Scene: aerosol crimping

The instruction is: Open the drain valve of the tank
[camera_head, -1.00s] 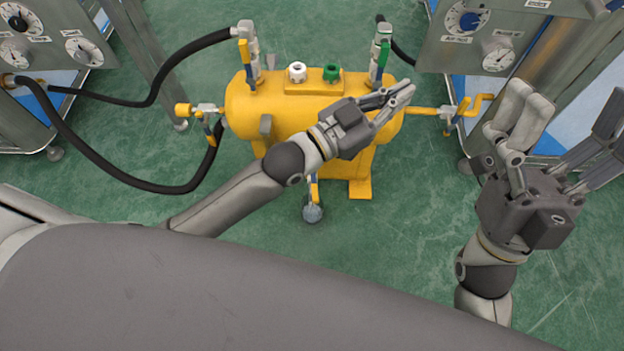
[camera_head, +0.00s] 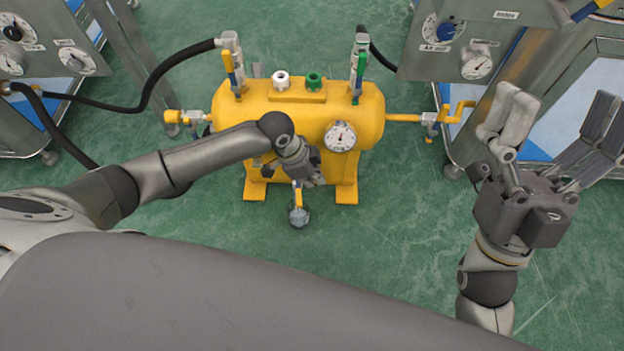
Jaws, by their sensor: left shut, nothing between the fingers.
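The yellow tank (camera_head: 255,113) stands on its legs on the green floor in the middle. Its drain valve (camera_head: 298,213) hangs low at the front, with a small yellow handle (camera_head: 297,194) above a grey round end. My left gripper (camera_head: 312,178) is shut and empty, pointing down in front of the tank, just above the valve handle. I cannot tell whether it touches the handle. The gripper and arm hide the upper part of the valve and part of the tank front. My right gripper (camera_head: 552,128) is open and empty at the right, well away from the tank.
A round gauge (camera_head: 340,136) sits on the tank front, right of my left gripper. Upright valves with a yellow lever (camera_head: 229,68) and a green lever (camera_head: 359,72) stand on top. Black hoses (camera_head: 150,88) run to the left cabinet. The floor before the tank is clear.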

